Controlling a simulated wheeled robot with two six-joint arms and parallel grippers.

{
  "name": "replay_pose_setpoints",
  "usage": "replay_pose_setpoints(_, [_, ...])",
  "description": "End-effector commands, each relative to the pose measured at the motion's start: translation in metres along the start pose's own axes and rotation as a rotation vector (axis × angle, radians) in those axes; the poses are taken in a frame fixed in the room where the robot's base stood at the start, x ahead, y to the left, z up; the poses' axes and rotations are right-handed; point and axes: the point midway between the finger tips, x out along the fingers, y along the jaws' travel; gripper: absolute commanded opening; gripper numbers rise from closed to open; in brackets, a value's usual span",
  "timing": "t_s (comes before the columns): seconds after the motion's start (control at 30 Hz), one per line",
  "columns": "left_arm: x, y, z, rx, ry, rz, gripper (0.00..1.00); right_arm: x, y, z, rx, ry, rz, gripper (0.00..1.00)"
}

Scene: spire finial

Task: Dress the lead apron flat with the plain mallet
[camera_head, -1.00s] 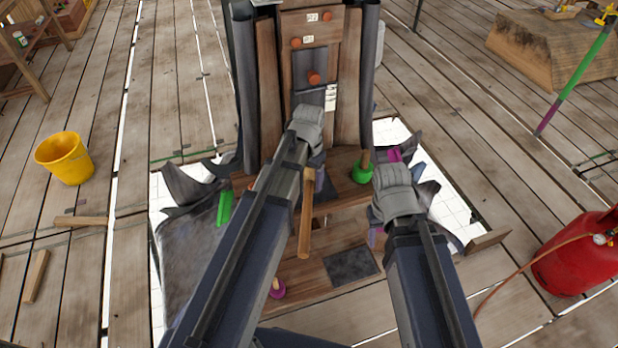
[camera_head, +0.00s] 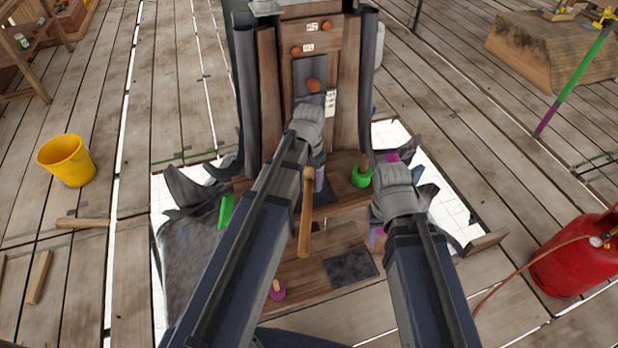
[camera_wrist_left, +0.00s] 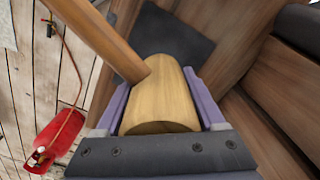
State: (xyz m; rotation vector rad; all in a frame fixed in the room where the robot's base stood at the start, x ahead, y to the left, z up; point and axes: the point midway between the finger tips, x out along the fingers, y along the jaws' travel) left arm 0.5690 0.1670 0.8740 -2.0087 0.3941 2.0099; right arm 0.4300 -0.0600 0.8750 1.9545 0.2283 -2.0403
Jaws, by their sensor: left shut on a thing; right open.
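My left gripper (camera_head: 319,178) is shut on the plain wooden mallet (camera_wrist_left: 162,98); its rounded head sits between the purple fingers in the left wrist view. Its handle (camera_head: 305,220) points toward the front in the head view. A dark grey sheet (camera_head: 308,70), which may be the lead apron, lies on the upright wooden face around an orange knob. Another dark patch (camera_head: 318,193) lies below my left gripper and is partly hidden. The left wrist view shows a dark sheet (camera_wrist_left: 172,40) beyond the mallet head. My right gripper (camera_head: 377,236) is open at the right, its fingers partly hidden.
A dark square (camera_head: 350,266) lies at the front. A yellow bucket (camera_head: 66,160) is at left, a red gas cylinder (camera_head: 575,262) at right. Crumpled dark sheets surround the base.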

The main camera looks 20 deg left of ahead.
Motion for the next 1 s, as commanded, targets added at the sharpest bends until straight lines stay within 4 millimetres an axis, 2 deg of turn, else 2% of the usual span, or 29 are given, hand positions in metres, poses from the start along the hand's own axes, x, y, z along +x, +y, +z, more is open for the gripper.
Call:
replay_pose_setpoints(0.03, [-0.011,0.0,0.0,0.0,0.0,0.0,0.0,-0.011,0.001,0.001,0.0,0.0,0.0,0.5])
replay_pose_setpoints(0.1, [-0.015,0.0,0.0,0.0,0.0,0.0,0.0,-0.015,0.001,0.001,0.0,0.0,0.0,0.5])
replay_pose_setpoints(0.57, [-0.011,0.0,0.0,0.0,0.0,0.0,0.0,-0.011,0.001,0.001,0.0,0.0,0.0,0.5])
replay_pose_setpoints(0.77, [0.006,0.0,0.0,0.0,0.0,0.0,0.0,0.006,-0.001,0.0,0.0,0.0,0.0,0.5])
replay_pose_setpoints(1.0, [0.036,0.0,0.0,0.0,0.0,0.0,0.0,0.035,-0.003,-0.002,0.0,0.0,0.0,0.5])
